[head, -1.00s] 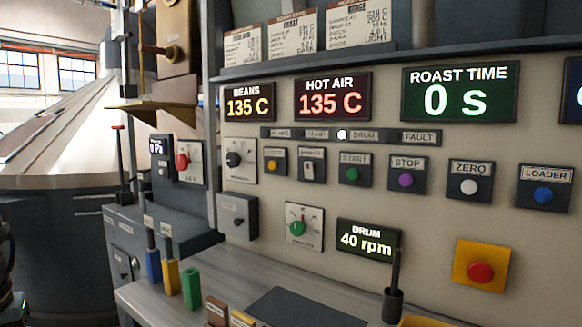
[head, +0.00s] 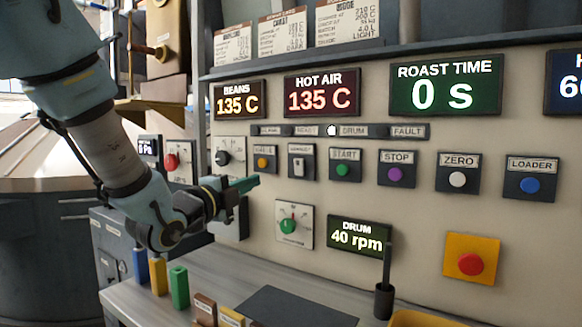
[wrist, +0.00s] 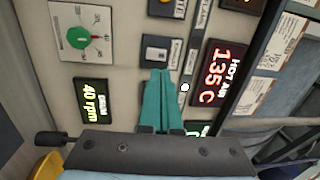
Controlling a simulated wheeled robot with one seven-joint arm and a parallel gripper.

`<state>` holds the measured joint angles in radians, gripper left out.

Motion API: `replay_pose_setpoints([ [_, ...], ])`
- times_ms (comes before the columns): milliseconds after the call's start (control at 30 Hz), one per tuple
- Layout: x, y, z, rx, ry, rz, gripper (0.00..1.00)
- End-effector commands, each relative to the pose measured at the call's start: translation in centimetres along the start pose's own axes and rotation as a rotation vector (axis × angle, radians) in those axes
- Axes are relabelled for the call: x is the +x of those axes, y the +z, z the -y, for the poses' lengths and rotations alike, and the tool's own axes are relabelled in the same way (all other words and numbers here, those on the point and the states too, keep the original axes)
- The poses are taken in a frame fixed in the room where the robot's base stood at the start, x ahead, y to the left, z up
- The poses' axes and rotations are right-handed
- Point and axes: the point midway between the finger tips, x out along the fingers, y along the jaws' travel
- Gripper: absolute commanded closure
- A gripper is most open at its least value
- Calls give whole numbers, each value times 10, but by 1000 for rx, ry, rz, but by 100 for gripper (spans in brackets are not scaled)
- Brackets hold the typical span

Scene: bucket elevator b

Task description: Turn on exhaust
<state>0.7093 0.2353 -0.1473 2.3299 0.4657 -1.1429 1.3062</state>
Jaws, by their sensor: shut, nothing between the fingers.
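My gripper (head: 256,181) has teal fingers and is shut and empty. In the head view it is in front of the panel, to the lower left of the switch. In the wrist view the fingertips (wrist: 160,72) point toward the switch and seem apart from it.
The yellow button (head: 262,163), green START button (head: 342,169) and purple STOP button (head: 395,174) flank the switch. A green dial (head: 288,225) and DRUM display (head: 360,236) are below. A red emergency button (head: 470,264) is at lower right.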

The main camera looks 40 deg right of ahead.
Motion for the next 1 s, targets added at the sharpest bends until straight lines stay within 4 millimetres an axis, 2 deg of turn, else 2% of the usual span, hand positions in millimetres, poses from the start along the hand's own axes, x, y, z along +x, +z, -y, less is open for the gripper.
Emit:
replay_pose_setpoints([
  [33, 3, -9, 3, 20, -23, -24, 100],
  [133, 5, -17, 8, 42, -45, -46, 100],
  [433, 5, -16, 8, 42, -46, -44, 100],
  [567, 13, -16, 9, 41, -44, -44, 100],
  [667, 26, -16, 11, 40, -43, -44, 100],
  [1000, 96, -19, 16, 40, -44, -44, 100],
])
